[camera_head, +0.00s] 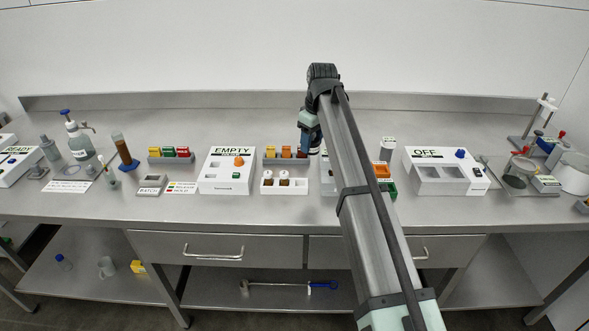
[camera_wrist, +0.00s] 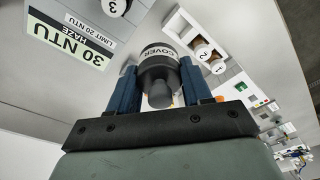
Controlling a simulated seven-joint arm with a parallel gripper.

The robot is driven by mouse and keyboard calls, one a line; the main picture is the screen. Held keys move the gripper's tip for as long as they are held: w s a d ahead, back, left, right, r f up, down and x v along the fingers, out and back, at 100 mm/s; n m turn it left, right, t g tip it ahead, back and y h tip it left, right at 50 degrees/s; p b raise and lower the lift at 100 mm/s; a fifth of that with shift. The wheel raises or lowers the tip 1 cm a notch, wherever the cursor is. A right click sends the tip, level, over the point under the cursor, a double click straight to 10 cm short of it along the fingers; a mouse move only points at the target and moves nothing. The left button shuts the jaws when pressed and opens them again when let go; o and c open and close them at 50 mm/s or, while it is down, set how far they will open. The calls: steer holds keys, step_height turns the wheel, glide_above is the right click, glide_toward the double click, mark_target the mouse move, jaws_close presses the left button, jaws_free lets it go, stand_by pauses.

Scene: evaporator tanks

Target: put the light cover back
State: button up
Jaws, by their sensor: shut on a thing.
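The light cover (camera_wrist: 160,62), a short dark cylinder with a white band reading "COVER" and a knob, is between the fingers of my gripper (camera_wrist: 158,88) in the wrist view. My gripper is shut on it. A white instrument with a "30 NTU HAZE, LIMIT 20 NTU" display (camera_wrist: 70,38) lies beyond it, upper left. A white cap marked 3 (camera_wrist: 115,6) shows at the instrument's top edge of the picture. In the head view my gripper (camera_head: 311,148) hangs over the middle of the bench; my arm hides most of the instrument (camera_head: 327,178) below it.
A white rack holds two capped vials (camera_head: 275,177) left of the gripper, marked 1 and 2. Behind it stands a grey rack with coloured blocks (camera_head: 285,155). A white "EMPTY" box (camera_head: 226,172) is farther left.

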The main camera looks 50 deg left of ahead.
steer(key=shift+s+a+f+m, duration=0.7)
steer(key=shift+a+f, duration=1.45)
steer(key=shift+a, duration=2.85)
steer(key=shift+s+f, duration=0.15)
steer(key=shift+f, duration=4.35)
steer(key=shift+f, duration=0.15)
steer(key=o, duration=1.1)
steer(key=r, duration=0.4)
steer(key=d+r, duration=0.1)
steer(key=r, duration=0.7)
steer(key=shift+d+r, duration=0.1)
steer(key=shift+d, duration=0.15)
